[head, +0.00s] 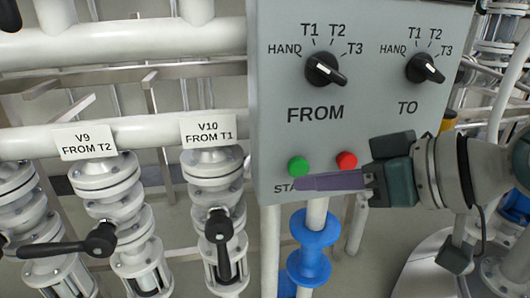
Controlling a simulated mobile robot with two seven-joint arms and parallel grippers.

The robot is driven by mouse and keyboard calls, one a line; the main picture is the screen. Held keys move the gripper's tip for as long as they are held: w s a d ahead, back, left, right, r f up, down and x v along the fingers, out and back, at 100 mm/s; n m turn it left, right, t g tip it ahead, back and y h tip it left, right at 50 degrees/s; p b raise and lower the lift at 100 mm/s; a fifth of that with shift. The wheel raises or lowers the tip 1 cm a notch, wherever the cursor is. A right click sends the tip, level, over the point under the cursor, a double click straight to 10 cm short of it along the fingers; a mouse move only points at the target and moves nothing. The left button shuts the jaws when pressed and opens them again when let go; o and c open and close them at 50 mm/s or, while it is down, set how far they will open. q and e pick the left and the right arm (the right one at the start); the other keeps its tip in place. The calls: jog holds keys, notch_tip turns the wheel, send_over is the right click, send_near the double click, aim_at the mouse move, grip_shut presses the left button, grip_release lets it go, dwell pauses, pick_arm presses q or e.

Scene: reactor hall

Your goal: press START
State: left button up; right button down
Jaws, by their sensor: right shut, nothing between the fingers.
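The green START button (298,166) is on the lower part of the grey control panel (285,140). The label under it shows only "STA"; the rest is hidden behind my right gripper. My right gripper (300,183) comes in from the right, with its purple fingers shut and empty. Its fingertips are just below the green button in the picture, over the label. I cannot tell whether they touch the panel. My left gripper is not in view.
A red button (346,160) sits right of the green one, just above my right gripper. Above are the FROM knob (324,69) and TO knob (424,68). Valves V9 (107,200) and V10 (215,180) with black handles stand left. A blue-flanged pipe (315,228) runs below the panel.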

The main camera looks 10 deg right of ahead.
jog(key=shift+w, duration=0.15)
jog(key=shift+w, duration=0.3)
jog(key=shift+w+b, duration=0.35)
jog(key=shift+w, duration=0.15)
dwell(0.6)
jog(key=shift+s, duration=0.15)
jog(key=shift+s+p, duration=0.7)
jog(key=shift+s, duration=0.05)
jog(key=shift+s, duration=0.15)
jog(key=shift+s+p, duration=1.45)
jog(key=shift+s, duration=0.9)
